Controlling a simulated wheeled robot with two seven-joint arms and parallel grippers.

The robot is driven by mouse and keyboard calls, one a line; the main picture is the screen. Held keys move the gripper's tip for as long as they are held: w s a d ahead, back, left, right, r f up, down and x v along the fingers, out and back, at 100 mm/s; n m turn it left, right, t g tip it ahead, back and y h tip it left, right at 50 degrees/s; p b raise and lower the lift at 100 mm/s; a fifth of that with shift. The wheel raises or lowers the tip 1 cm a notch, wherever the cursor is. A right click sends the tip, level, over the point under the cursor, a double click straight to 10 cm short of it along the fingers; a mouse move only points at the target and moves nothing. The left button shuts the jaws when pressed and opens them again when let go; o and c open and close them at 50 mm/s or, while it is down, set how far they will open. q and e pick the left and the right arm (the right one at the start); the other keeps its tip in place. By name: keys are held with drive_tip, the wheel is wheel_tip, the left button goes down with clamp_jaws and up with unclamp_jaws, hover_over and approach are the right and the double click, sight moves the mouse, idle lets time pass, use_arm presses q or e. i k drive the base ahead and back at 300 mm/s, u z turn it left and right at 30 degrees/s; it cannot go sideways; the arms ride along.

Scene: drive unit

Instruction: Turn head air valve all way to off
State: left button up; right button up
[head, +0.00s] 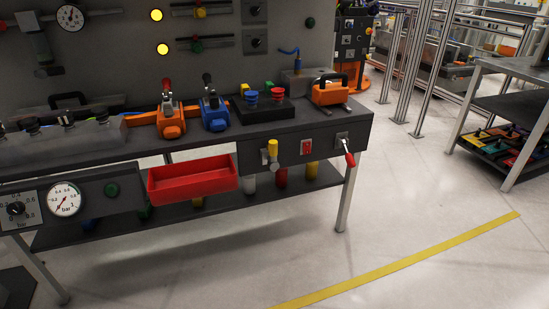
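Neither of my grippers is in view. On the front panel at the bench's right end is a small valve with a yellow handle (272,147), which stands upright above its metal body. Farther right on the same panel is a lever with a red grip (349,160), which points down and to the right from its mount. A red switch (306,147) sits between them. I cannot tell from any label which of these is the head air valve. A round bar gauge (64,199) and a dark dial (16,208) are on the lower left panel.
The dark workbench (200,139) carries an orange unit (170,124), a blue unit (214,113) and a black button box (263,108). An open red bin (193,180) hangs at its front. The floor at front right is clear, crossed by a yellow line (400,262).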

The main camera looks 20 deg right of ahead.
sight(272, 162)
drive_tip(key=k, duration=0.15)
drive_tip(key=z, duration=0.8)
drive_tip(key=i, duration=1.1)
drive_tip(key=u, duration=0.95)
drive_tip(key=i, duration=0.45)
drive_tip(key=u, duration=0.3)
